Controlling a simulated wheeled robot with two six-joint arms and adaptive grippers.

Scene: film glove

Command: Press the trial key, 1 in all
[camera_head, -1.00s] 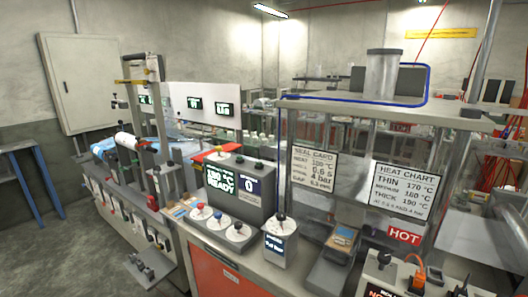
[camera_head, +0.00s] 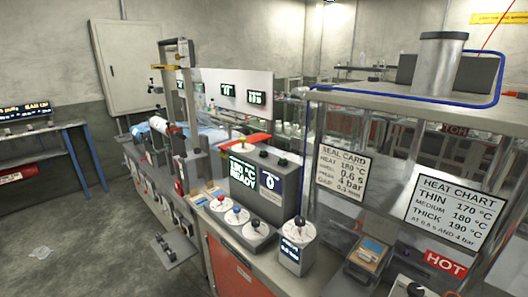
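A grey control box (camera_head: 262,180) stands on the bench near the middle. Its green-lit display (camera_head: 243,173) seems to end in "READY", and a smaller dark panel (camera_head: 268,181) beside it shows 0. Small dark buttons (camera_head: 283,162) sit on its top. In front are dials with red, blue and dark knobs (camera_head: 236,212). A separate small box (camera_head: 292,245) with a dark knob stands to the right. I cannot tell which of these is the trial key, as the labels are too small to read. Neither of my grippers is in view.
A seal card (camera_head: 342,172) and a heat chart (camera_head: 455,213) hang at the right, above a red HOT sign (camera_head: 445,263). A blue table (camera_head: 50,145) with a lit display (camera_head: 25,110) stands at the left. The floor (camera_head: 90,240) at lower left is mostly clear.

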